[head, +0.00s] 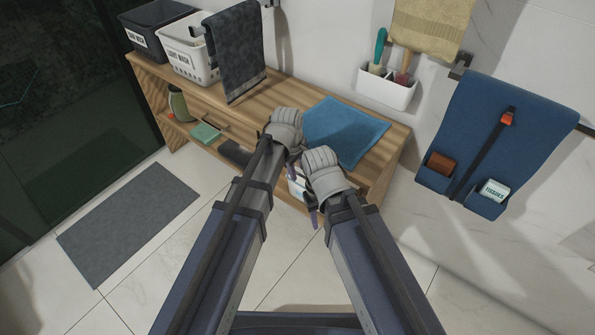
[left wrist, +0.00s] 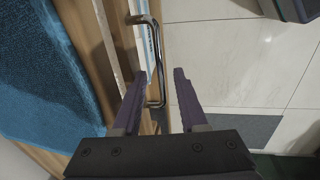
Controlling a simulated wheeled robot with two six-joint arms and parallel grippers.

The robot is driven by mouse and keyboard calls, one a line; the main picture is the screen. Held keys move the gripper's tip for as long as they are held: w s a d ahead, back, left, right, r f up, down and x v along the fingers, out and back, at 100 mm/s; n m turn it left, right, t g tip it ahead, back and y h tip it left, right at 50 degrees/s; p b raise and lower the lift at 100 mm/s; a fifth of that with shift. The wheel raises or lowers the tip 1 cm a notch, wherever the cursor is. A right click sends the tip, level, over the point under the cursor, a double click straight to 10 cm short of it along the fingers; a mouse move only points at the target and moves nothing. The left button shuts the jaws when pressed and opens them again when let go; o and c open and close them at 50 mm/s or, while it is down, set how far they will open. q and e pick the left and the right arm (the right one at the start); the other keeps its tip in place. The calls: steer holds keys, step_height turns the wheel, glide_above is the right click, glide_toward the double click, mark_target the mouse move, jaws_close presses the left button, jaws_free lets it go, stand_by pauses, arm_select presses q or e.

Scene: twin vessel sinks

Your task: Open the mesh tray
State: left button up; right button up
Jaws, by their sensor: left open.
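A bent metal handle (left wrist: 156,60) runs along the front of the wooden bench in the left wrist view. I take it as the mesh tray's handle, but I cannot make out any mesh. My left gripper (left wrist: 158,74) is open, its two purple fingers on either side of the handle's lower part. I cannot tell whether they touch it. In the head view my left gripper (head: 292,158) is mostly hidden under its grey wrist cover at the bench front. My right gripper (head: 314,217) is beside it, to the right and lower, with its jaws mostly hidden.
The wooden bench (head: 285,92) carries a blue towel (head: 346,128) and two laundry baskets (head: 190,48). A green box (head: 205,132) and a bottle (head: 178,103) are on its lower shelf. A grey mat (head: 128,222) lies on otherwise clear floor at left.

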arm_select(q)
jaws_close()
stand_by(1.4)
